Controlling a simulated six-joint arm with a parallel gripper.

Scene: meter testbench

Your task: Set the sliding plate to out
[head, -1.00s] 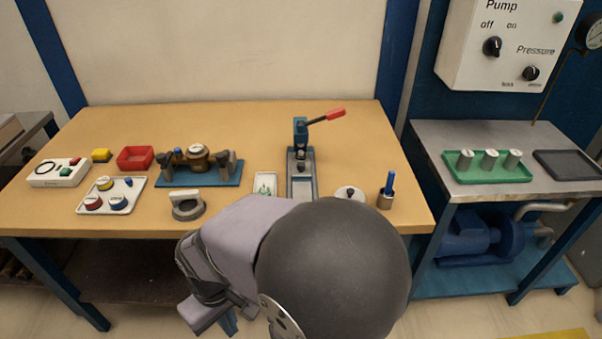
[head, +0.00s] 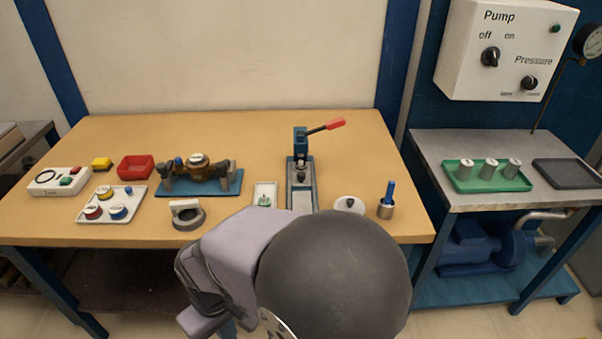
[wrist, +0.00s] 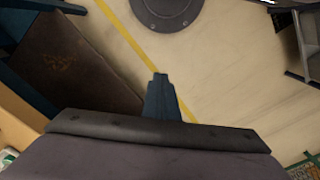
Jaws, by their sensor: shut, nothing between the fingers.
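The hand press (head: 300,150) stands upright on the bench, with a blue frame and a red-handled lever pointing right. A pale grey plate (head: 302,200), which looks like the sliding plate, lies at the front of its base; my arm lies close to its near end, and I cannot tell its position along the slide. My gripper is shut and empty, with its blue fingers (wrist: 160,95) over the floor in the wrist view. In the head view only a bit of it (head: 228,328) shows below my arm, in front of the bench and apart from the press.
A blue fixture (head: 225,185), a grey ring with handle (head: 187,215) and a red bin (head: 135,167) stand further left. A pump box (head: 505,50) hangs right.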

